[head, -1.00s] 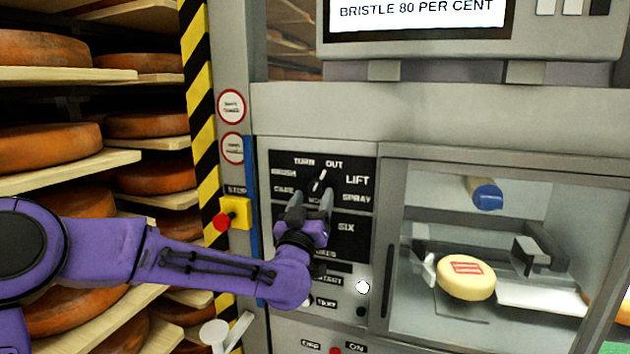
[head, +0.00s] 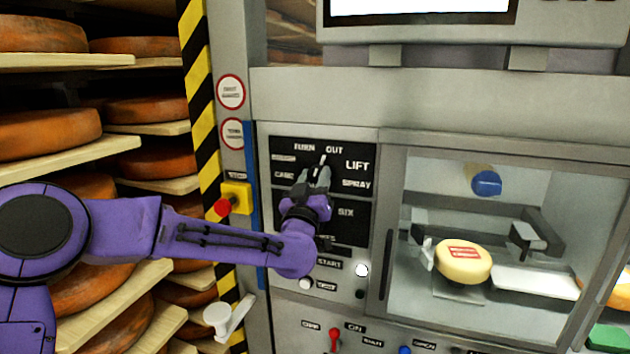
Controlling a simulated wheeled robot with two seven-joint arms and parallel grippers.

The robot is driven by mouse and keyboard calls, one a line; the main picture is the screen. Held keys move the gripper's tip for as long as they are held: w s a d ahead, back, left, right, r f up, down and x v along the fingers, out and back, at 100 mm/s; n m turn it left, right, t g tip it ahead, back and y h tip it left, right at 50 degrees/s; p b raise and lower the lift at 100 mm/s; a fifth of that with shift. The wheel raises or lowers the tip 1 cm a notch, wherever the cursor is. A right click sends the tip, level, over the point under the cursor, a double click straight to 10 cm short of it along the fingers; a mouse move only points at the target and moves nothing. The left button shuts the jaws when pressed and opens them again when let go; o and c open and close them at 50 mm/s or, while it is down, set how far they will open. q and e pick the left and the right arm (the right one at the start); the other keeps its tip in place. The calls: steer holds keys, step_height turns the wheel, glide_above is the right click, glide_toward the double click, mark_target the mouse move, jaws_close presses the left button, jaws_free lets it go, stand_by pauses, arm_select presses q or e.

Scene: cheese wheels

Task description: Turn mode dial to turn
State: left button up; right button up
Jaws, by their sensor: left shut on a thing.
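The mode dial (head: 321,160) is on the black upper panel (head: 280,144), with labels around it such as TURN, OUT, LIFT and SPRAY. Its white pointer mark points up, close to the OUT label. My left gripper (head: 318,178) reaches up to the dial from below, and its fingers are shut on the dial. The fingers hide the lower part of the dial and some labels under it. My right gripper is not in view.
A red stop button on a yellow box (head: 236,197) is left of the panel. Behind the glass door (head: 390,265) on the right sits a cheese wheel (head: 462,262). A white lever (head: 228,318) and small switches are below. Shelves of cheese wheels (head: 48,134) fill the left.

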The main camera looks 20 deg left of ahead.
arm_select(q)
steer(key=n+y+b, duration=0.1)
steer(key=n, duration=0.1)
steer(key=shift+d+f+n, duration=0.1)
steer(key=shift+n, duration=0.3)
steer(key=shift+n+g+y+b, duration=0.5)
steer(key=shift+n+y, duration=0.1)
steer(key=shift+n, duration=0.5)
steer(key=shift+d+r+n+g+y+b, duration=0.1)
steer(key=shift+n+g+y, duration=0.25)
steer(key=shift+n, duration=0.7)
steer(key=shift+r+n+g+y+b, duration=0.15)
steer(key=shift+n+g+y, duration=0.2)
steer(key=shift+n, duration=0.65)
steer(key=shift+d+f+n+g+y+b, duration=0.15)
steer(key=shift+n+y, duration=0.25)
steer(key=shift+n, duration=0.65)
steer(key=shift+a+r, duration=0.1)
steer(key=o, duration=1)
